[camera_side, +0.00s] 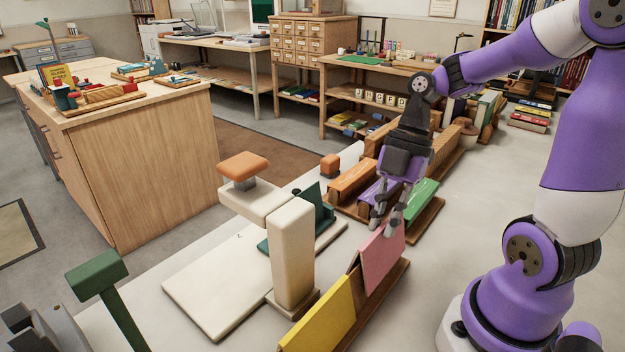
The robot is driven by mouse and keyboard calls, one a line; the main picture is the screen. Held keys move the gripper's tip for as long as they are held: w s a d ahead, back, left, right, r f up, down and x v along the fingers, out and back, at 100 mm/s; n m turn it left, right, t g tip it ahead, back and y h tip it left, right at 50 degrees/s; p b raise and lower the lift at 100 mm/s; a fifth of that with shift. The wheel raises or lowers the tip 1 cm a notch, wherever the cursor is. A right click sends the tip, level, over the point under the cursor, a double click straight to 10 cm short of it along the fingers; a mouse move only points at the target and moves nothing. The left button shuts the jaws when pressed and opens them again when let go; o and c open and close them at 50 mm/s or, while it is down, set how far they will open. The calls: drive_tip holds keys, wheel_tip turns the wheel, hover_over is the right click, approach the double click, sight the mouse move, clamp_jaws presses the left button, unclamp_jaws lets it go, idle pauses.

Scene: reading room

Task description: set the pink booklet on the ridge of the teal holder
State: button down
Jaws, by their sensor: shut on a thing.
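The pink booklet (382,262) stands on edge, slightly tilted, at a long wooden rack, just behind a yellow booklet. My gripper (383,226) points down from above and is shut on the booklet's top edge. I cannot tell whether the booklet's lower edge touches the rack. The teal holder (312,206), a dark green-teal piece with a raised upright part, stands left of my gripper on a pale board. A cream post partly hides the holder.
The cream post (293,255) with an orange-topped arm (244,167) rises between holder and camera. The yellow booklet (322,318) stands in the wooden rack (392,283). A green block (420,196) and orange block (353,178) lie behind. The pale board (205,290) is bare in front.

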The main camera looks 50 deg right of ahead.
wheel_tip(320, 180, up, 7)
drive_tip(key=shift+r, duration=0.15)
drive_tip(key=shift+w+r, duration=0.15)
drive_tip(key=shift+r, duration=0.1)
drive_tip(key=w+a+r+m+t+h, duration=0.1)
drive_tip(key=w+r+m+t+h, duration=0.1)
drive_tip(key=w+m, duration=0.4)
drive_tip(key=w+a+r+m+t+h, duration=0.1)
drive_tip(key=w+r+m, duration=0.5)
drive_tip(key=m, duration=0.9)
drive_tip(key=shift+w+a+r+t+h, duration=0.15)
drive_tip(key=shift+w+r+t+h, duration=0.4)
drive_tip(key=shift+h, duration=0.85)
drive_tip(key=shift+s+f, duration=0.1)
drive_tip(key=shift+s, duration=0.1)
